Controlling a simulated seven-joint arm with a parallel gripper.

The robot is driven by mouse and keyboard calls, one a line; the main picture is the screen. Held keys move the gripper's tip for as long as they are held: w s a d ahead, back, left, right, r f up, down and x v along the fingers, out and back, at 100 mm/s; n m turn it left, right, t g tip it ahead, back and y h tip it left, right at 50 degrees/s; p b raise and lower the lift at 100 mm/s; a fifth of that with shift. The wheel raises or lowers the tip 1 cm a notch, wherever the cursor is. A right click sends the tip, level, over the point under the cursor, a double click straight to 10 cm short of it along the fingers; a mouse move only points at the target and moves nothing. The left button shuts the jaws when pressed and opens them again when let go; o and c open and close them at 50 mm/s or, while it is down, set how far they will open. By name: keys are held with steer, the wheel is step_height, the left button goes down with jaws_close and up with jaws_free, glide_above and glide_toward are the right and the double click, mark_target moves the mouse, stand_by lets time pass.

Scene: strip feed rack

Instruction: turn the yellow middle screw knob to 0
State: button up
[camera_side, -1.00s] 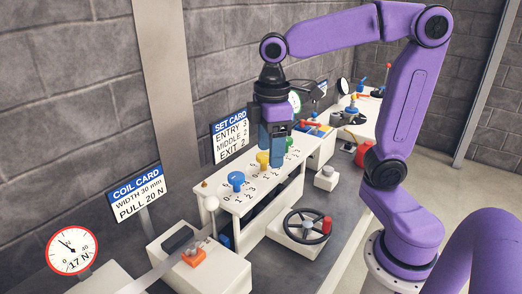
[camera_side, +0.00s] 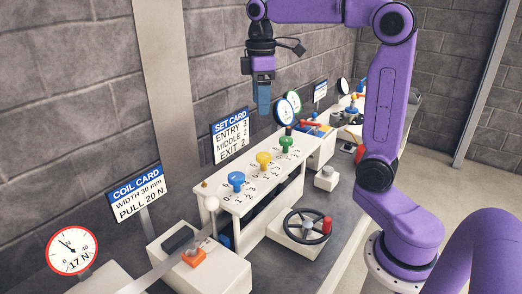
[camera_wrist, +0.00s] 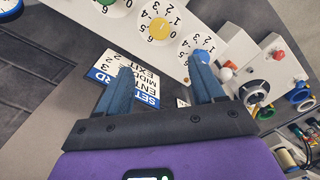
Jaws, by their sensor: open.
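The yellow middle knob (camera_side: 263,159) stands on a numbered dial on the white rack (camera_side: 250,197), between the blue knob (camera_side: 236,180) and the green knob (camera_side: 286,143). In the wrist view the yellow knob (camera_wrist: 158,28) is at the top, its dial numbers around it. I cannot tell which number it points to. My gripper (camera_side: 263,112) hangs well above the rack, fingers down, touching nothing. In the wrist view its blue fingers (camera_wrist: 161,71) are apart and empty. The set card (camera_side: 231,136) behind the rack reads entry 3, middle 2, exit 2.
A coil card (camera_side: 136,193) and a round gauge (camera_side: 72,250) stand at the left. A brick wall runs behind. The air above the knobs is clear.

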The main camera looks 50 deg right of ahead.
mark_target(261, 155)
step_height(261, 155, down, 15)
steer(key=shift+r, duration=0.1)
stand_by(0.3)
steer(key=shift+c, duration=0.3)
steer(key=c, duration=1)
